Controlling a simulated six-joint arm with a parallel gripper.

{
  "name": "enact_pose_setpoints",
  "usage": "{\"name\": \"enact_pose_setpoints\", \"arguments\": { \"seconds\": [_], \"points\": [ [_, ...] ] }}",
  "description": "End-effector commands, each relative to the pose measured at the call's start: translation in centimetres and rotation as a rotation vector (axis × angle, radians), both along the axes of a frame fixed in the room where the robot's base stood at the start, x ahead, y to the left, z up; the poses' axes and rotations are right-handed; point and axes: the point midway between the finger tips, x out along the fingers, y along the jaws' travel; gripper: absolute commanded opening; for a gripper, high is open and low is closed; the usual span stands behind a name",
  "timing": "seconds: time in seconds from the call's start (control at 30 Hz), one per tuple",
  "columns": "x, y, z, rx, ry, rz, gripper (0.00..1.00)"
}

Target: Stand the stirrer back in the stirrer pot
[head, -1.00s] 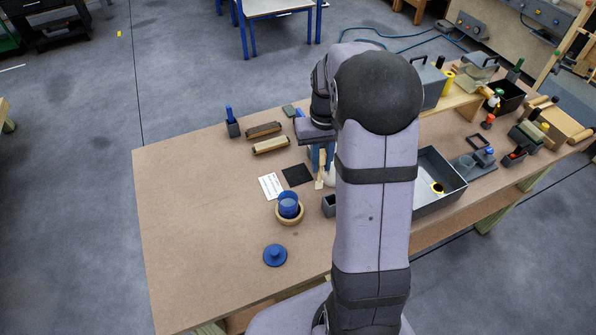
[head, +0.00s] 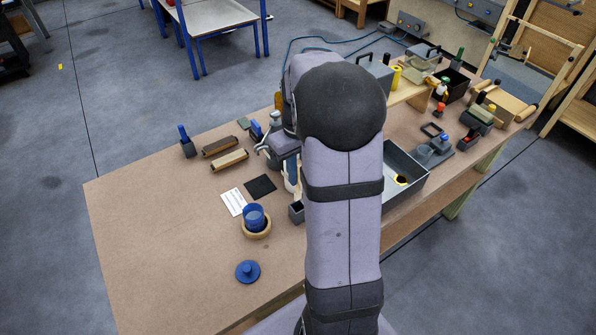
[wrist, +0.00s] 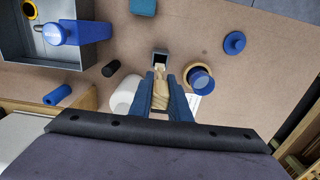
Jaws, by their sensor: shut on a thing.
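My gripper (wrist: 160,96) is shut on the wooden stirrer (wrist: 159,92), held between its blue fingers. In the wrist view the stirrer's far end shows at the near edge of the stirrer pot (wrist: 160,55), a small dark square holder. I cannot tell whether that end is above the opening or beside it. In the head view the pot (head: 297,213) stands on the bench, partly hidden behind my arm. The gripper is just beyond it there, mostly hidden by my arm.
A blue cup (head: 253,214) sits in a round wooden ring left of the pot. A blue lid (head: 247,271) lies nearer. A grey tray (head: 411,190) is to the right. A white cylinder (wrist: 124,96) is close beside the fingers. The bench's left front is clear.

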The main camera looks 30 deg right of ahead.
Motion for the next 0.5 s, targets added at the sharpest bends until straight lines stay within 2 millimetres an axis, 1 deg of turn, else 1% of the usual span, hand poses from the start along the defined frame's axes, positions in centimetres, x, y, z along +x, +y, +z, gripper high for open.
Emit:
{"name": "enact_pose_setpoints", "arguments": {
  "seconds": [0.27, 0.5],
  "points": [
    [0.0, 0.0, -1.7, 0.0, 0.001, -0.001, 0.0],
    [-0.1, 0.0, -3.6, 0.001, 0.002, -0.001, 0.0]
  ]
}}
